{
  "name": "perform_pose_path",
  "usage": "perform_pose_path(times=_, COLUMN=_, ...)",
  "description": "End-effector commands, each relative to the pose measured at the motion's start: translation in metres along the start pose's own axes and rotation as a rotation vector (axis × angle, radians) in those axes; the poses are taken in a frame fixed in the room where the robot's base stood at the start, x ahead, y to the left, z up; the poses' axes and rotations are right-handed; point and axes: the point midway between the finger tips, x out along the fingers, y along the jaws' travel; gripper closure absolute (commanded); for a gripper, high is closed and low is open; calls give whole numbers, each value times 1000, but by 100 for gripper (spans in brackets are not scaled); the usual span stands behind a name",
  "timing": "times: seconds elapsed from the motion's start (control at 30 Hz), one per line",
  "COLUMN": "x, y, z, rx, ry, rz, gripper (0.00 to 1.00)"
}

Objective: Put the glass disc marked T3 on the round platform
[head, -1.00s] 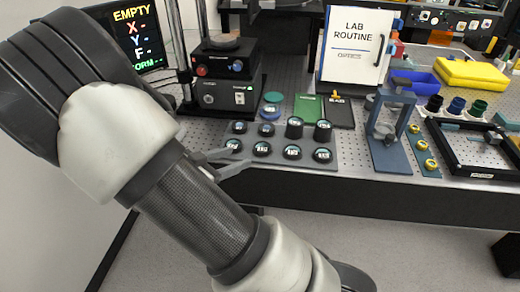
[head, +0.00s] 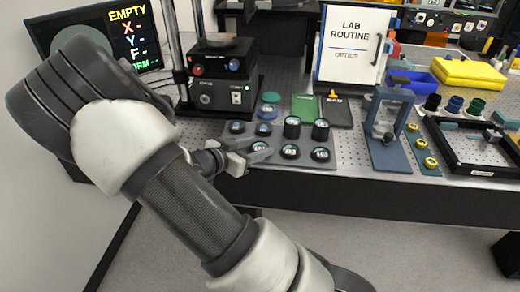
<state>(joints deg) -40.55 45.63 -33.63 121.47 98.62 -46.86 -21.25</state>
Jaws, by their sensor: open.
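Several small round glass discs in black holders stand in two rows on a grey tray (head: 330,141) on the bench. Their labels are too small to read, so I cannot tell which is T3. My gripper (head: 262,150) is open over the front left of the tray, its fingers pointing right beside a front-row disc (head: 259,147). It hides the leftmost front-row place. I cannot tell whether the fingers touch the disc. The round platform seems to be the dark round top (head: 221,43) on the black instrument (head: 222,65) behind the tray; nothing shows on it.
A monitor (head: 128,38) reading EMPTY stands at the back left. A vertical post (head: 174,40) rises beside the instrument. A blue stand (head: 388,150), yellow-topped pieces (head: 422,144) and a black frame (head: 470,160) are to the right. A LAB ROUTINE sign (head: 350,50) stands behind.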

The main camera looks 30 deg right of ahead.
Motion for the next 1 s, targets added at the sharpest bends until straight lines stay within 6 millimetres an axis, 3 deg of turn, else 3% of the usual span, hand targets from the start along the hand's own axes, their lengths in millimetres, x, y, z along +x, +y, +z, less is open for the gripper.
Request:
perform_pose_path(times=0.1, x=0, y=0, z=0, rx=0, ry=0, rz=0, gripper=52)
perform_pose_path(times=0.3, x=0, y=0, z=0, rx=0, ry=0, rz=0, gripper=84)
perform_pose_path(times=0.57, x=-2, y=0, z=-5, rx=1, ry=0, rz=0, gripper=84)
perform_pose_path(times=1.0, x=-30, y=0, z=-80, rx=4, ry=-2, rz=-1, gripper=84)
